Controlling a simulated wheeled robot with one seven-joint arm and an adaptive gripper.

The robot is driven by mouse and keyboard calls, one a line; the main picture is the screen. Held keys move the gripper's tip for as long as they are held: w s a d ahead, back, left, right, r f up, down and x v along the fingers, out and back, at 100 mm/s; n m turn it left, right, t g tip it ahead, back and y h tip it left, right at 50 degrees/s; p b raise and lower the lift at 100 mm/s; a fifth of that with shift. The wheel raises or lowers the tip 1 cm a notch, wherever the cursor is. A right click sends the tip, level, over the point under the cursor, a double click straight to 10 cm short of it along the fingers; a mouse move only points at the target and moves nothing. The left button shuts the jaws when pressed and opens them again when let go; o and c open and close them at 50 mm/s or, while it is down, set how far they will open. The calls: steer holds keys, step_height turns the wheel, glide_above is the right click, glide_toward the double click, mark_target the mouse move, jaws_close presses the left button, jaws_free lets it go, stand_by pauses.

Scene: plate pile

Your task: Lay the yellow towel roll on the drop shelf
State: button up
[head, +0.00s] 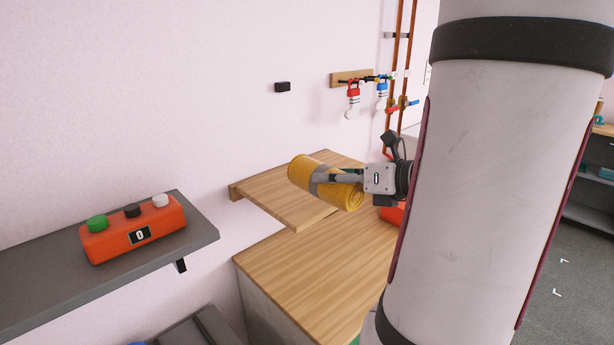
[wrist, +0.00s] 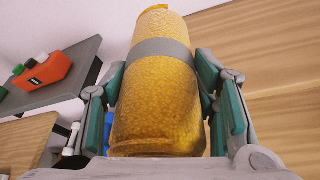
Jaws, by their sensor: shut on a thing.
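The yellow towel roll (head: 303,170) has a grey band around its middle. My gripper (head: 335,179) is shut on it near the band. In the wrist view the roll (wrist: 160,105) lies lengthwise between the two green-padded fingers (wrist: 163,95). The wooden drop shelf (head: 262,191) is fixed to the wall, and in the head view the roll appears in front of and over it. I cannot tell whether the roll touches the shelf. Part of the shelf is hidden behind the roll and gripper.
A wooden-topped cabinet (head: 300,262) stands below the shelf. A grey shelf (head: 40,290) at left bears an orange button box (head: 130,232). An orange thing (head: 392,215) sits partly hidden behind my gripper.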

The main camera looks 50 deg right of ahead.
steer(key=w+d, duration=0.1)
steer(key=w, duration=0.2)
steer(key=w+d, duration=0.2)
steer(key=w, duration=0.2)
steer(key=w+d+f, duration=0.1)
steer(key=w, duration=0.2)
steer(key=shift+w+d, duration=0.15)
steer(key=shift+w, duration=0.2)
steer(key=shift+w+d+f, duration=0.1)
steer(key=shift+w+f, duration=0.05)
steer(key=shift+f, duration=1.65)
steer(key=shift+f, duration=0.15)
steer(key=o, duration=1.4)
